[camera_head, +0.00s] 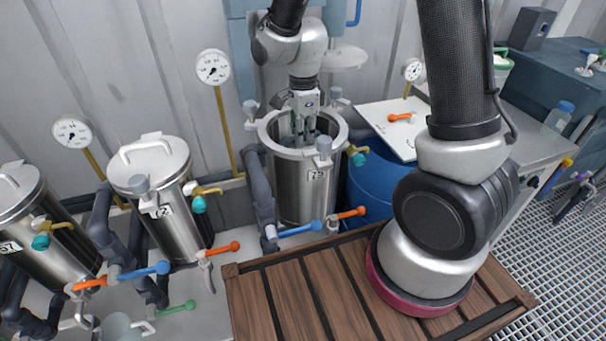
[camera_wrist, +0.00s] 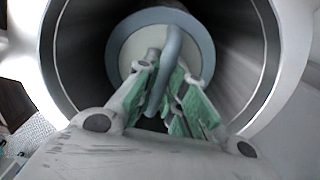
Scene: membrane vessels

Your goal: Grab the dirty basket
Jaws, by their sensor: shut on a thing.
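The open steel vessel (camera_head: 303,190) stands at the centre of the head view, its lid off. My gripper (camera_head: 305,128) points down into its mouth. In the wrist view the vessel's inner wall (camera_wrist: 245,60) surrounds the basket (camera_wrist: 125,45), a pale round top with a grey-blue arched handle (camera_wrist: 172,60). My gripper (camera_wrist: 165,105) has its green-padded fingers on both sides of the handle and is shut on it. The basket sits inside the vessel; its lower part is hidden. Whether it is dirty cannot be told.
Two lidded vessels (camera_head: 152,190) (camera_head: 35,225) stand to the left with valves and pipes. A blue barrel (camera_head: 368,190) stands right of the open vessel, with a white lid or board (camera_head: 388,125) above it. A wooden slatted platform (camera_head: 290,300) lies in front.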

